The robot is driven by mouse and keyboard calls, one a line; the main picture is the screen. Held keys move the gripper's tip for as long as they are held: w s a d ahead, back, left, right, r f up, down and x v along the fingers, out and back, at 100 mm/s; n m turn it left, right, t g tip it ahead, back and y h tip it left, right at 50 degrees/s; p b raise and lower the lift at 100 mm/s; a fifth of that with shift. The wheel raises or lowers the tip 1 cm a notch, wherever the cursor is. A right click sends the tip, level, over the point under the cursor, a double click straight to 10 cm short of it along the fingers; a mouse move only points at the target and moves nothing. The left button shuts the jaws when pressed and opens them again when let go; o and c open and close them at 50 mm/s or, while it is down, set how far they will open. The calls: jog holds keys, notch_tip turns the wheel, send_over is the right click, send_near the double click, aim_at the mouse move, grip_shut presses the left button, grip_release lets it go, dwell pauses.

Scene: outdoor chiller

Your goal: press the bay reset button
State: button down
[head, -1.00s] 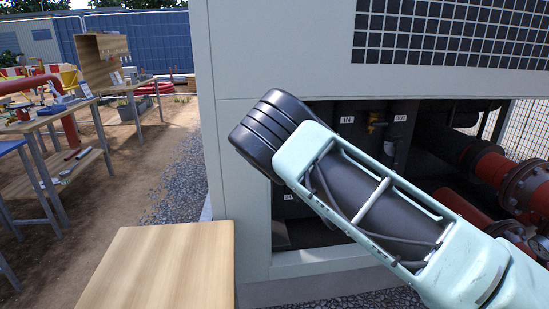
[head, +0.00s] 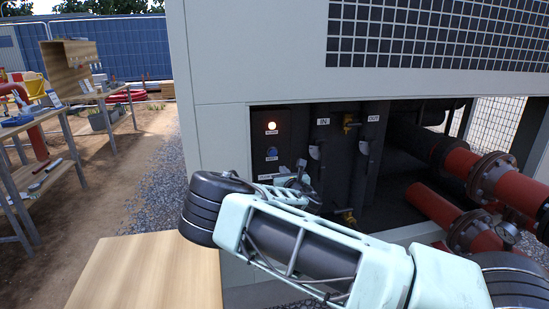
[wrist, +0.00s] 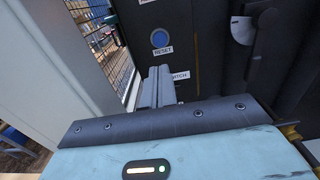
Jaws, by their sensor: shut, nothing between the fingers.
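The blue round reset button (head: 272,153) is on a dark panel inside the chiller's open bay, below a glowing lamp (head: 271,126). In the wrist view the blue button (wrist: 160,38) shows clearly above a RESET label, just beyond my fingertips. My gripper (wrist: 158,72) is shut and empty, its grey fingers pointing toward the panel a little below the button. They look apart from it, but the exact gap is hard to judge. In the head view my gripper (head: 302,178) is partly hidden by my own arm.
Large red pipes (head: 443,214) lie farther right. The pale chiller wall (head: 222,135) edges the bay at left. A wooden tabletop (head: 150,275) stands at front left.

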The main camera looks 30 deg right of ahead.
aim_at(273, 153)
jog(key=p+x, duration=0.2)
jog(key=x, duration=1.1)
jog(key=shift+w+d+p, duration=0.1)
jog(key=shift+w+p, duration=0.05)
jog(key=shift+p, duration=0.2)
jog(key=shift+f, duration=0.1)
